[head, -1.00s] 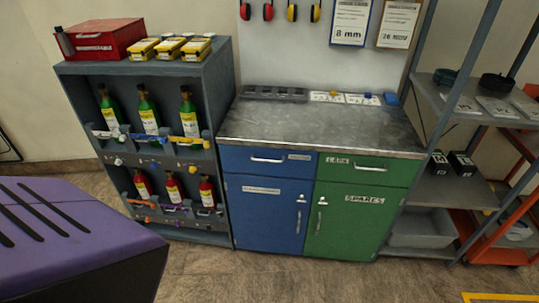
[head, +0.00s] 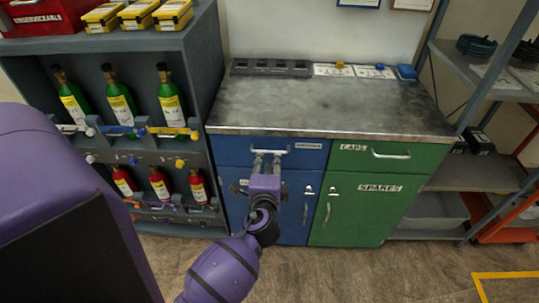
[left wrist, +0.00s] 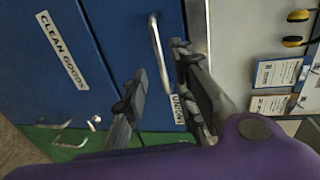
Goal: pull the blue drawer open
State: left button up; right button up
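The blue drawer (head: 235,150) is the upper left front of the cabinet and sits closed, flush with its neighbours. Its silver bar handle (head: 297,146) shows partly behind my left gripper (head: 267,159). In the left wrist view the drawer handle (left wrist: 155,36) lies between the two spread fingertips of the left gripper (left wrist: 160,60). The fingers are apart, with a gap on the side of the left finger; I cannot tell whether either touches the bar. My right gripper is not in view.
Below is a blue door (head: 295,225) with an upright handle. A green drawer (head: 412,154) and green door (head: 370,215) adjoin at right. The metal worktop (head: 340,105) overhangs above. A bottle rack (head: 205,75) stands close at left. Floor in front is clear.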

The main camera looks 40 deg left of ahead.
aim_at(270, 155)
pick_arm(q)
jog(key=x, duration=0.5)
jog(key=shift+w+d, duration=0.1)
grip_shut()
